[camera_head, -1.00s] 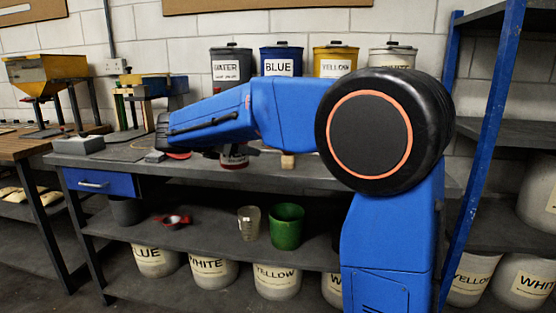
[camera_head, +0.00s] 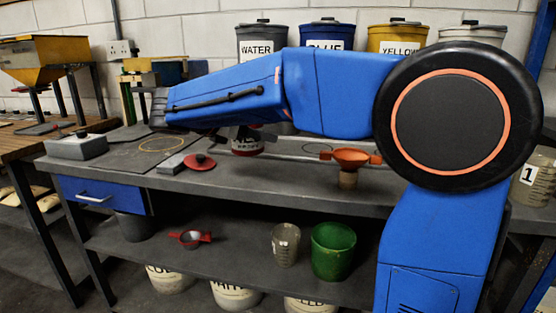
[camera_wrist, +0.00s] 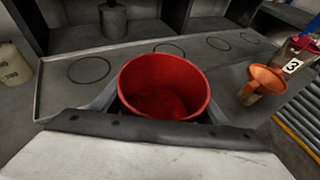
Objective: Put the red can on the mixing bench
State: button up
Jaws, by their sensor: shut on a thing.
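The red can (camera_wrist: 165,88) is open-topped and looks empty in the wrist view. My gripper (camera_wrist: 160,112) is shut on it, with a finger on either side. In the head view the can (camera_head: 246,149) shows its white label below my gripper (camera_head: 243,133), upright and over the grey bench (camera_head: 300,190) with the blue drawer. My forearm hides part of the can there, and I cannot tell whether its base touches the bench top.
A red lid (camera_head: 200,162), a grey scale-like box (camera_head: 77,146) and an orange funnel on a stand (camera_head: 350,157) are on the bench. Labelled buckets (camera_head: 262,42) stand behind. The wrist view shows a grey tray (camera_wrist: 125,62) with several empty ring marks.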

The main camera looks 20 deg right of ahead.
aim_at(235, 151)
jog(key=shift+f, duration=3.15)
jog(key=shift+f, duration=0.15)
jog(key=o, duration=1.6)
jog(key=shift+r, duration=0.2)
jog(key=v, duration=1.2)
